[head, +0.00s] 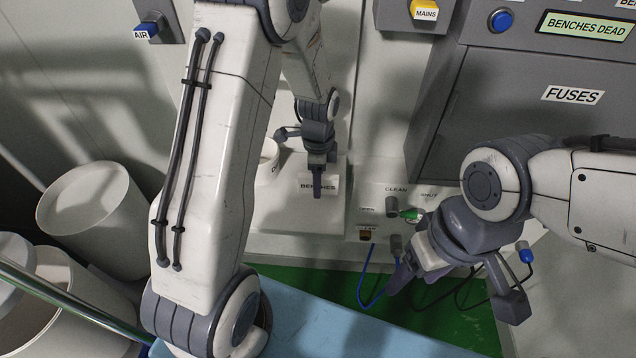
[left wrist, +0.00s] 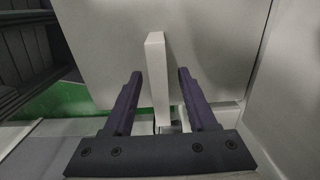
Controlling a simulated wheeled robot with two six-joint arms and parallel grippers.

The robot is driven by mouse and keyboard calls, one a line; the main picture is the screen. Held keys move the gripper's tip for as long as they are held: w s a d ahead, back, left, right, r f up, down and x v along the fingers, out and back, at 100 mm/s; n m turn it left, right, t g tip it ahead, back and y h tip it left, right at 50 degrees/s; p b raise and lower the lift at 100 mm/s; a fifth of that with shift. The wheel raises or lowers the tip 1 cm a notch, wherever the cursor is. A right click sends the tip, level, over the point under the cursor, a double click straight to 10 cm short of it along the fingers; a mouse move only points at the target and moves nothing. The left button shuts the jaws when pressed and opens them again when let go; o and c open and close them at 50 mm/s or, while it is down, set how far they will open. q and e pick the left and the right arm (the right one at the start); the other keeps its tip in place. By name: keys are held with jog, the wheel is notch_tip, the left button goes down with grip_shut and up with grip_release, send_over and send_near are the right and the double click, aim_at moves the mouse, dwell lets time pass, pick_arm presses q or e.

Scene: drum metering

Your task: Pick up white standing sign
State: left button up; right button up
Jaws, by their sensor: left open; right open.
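The white standing sign (head: 333,183), marked BENCHES, stands on a white ledge in the middle of the head view, partly hidden by my left gripper (head: 318,182). In the left wrist view the sign (left wrist: 157,65) appears edge-on as a narrow upright white plate. It lies between the two fingers of my left gripper (left wrist: 159,80), with a gap on each side. The left gripper is open. My right gripper (head: 455,290) is open and empty at lower right, away from the sign.
A white round container (head: 268,158) stands just left of the sign. A grey FUSES cabinet (head: 500,110) is at upper right. White drums (head: 95,215) stand at left.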

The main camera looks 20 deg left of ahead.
pick_arm(q)
grip_shut()
jog(key=shift+r, duration=0.15)
